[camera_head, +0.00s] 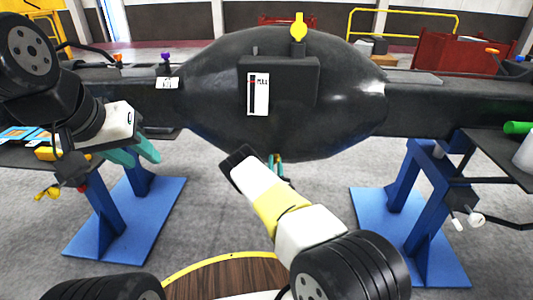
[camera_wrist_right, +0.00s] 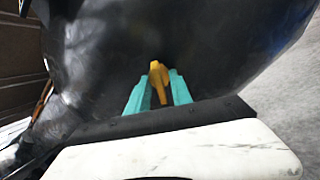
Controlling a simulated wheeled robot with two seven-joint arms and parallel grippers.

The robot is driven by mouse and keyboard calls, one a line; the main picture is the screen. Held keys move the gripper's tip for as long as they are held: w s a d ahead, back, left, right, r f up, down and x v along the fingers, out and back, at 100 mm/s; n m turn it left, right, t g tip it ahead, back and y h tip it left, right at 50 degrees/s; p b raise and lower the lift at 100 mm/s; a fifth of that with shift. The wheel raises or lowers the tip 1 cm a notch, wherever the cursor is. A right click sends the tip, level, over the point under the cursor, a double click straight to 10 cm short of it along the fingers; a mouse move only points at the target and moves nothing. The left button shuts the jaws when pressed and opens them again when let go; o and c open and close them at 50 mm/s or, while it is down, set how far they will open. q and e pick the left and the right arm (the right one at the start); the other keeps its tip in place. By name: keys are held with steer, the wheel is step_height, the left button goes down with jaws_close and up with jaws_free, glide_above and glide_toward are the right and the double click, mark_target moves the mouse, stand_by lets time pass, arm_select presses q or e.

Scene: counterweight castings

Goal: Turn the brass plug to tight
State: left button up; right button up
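A large dark casting (camera_head: 220,75) spans the middle of the head view. A brass-yellow plug (camera_wrist_right: 158,82) sits on its dark surface in the right wrist view, between the two teal fingers of my right gripper (camera_wrist_right: 160,76). The fingertips lie close on both sides of it; whether they press on it cannot be told. In the head view my right gripper (camera_head: 275,162) reaches under the casting, and its fingers are mostly hidden by my arm. My left gripper (camera_head: 143,158) hangs at the left with its teal fingers apart and nothing visible between them.
A yellow fitting (camera_head: 298,27) stands on top of the casting, above a gauge card (camera_head: 258,94). Blue stands (camera_head: 100,215) and (camera_head: 410,200) flank the grey floor. A dark bench (camera_head: 505,150) with a green cylinder (camera_head: 518,127) is at right. A round wooden top (camera_head: 215,280) is at bottom.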

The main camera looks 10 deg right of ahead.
jaws_close()
